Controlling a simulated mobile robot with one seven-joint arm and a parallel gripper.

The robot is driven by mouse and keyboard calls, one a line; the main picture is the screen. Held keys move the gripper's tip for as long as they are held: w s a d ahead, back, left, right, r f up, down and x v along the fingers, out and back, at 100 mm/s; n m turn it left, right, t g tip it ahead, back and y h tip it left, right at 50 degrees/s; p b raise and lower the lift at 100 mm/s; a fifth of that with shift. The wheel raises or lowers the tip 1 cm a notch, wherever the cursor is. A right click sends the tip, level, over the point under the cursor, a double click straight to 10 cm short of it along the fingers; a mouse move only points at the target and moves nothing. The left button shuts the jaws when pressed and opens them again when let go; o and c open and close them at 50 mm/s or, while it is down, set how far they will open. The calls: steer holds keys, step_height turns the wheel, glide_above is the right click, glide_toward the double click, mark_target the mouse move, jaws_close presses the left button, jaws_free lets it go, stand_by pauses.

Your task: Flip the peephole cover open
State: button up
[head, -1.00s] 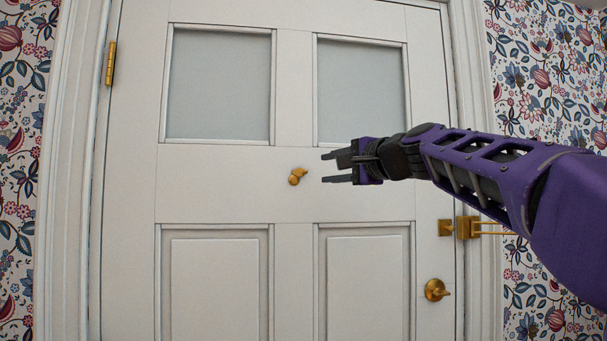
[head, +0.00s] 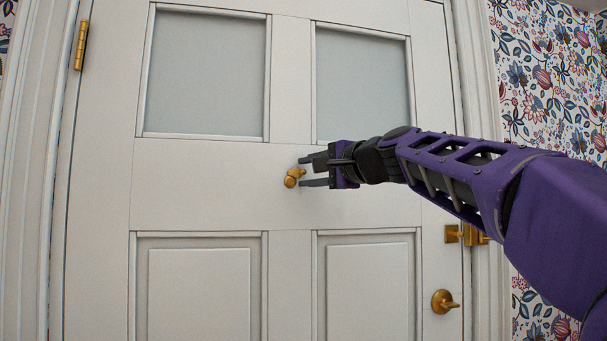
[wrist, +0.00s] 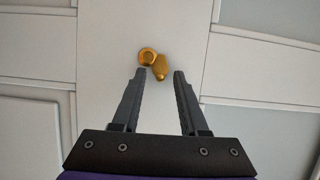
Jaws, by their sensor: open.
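The brass peephole (head: 291,179) sits on the middle rail of the white door (head: 210,190), between the glass panes and the lower panels. In the wrist view it shows as a round ring (wrist: 147,57) with a small brass cover (wrist: 159,68) beside it, slanting off to the right. My gripper (head: 301,172) is open and empty, just right of the peephole in the head view. In the wrist view the open fingers (wrist: 159,73) point at the brass piece, and the cover's lower end lies between the tips. I cannot tell whether a finger touches it.
A brass latch (head: 464,235) and a brass door knob (head: 443,301) are at the door's right edge. A brass hinge (head: 81,45) is at the upper left. Two frosted panes (head: 207,72) are above. The door face around the peephole is flat and clear.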

steer(key=shift+a, duration=0.1)
jaws_close()
stand_by(0.3)
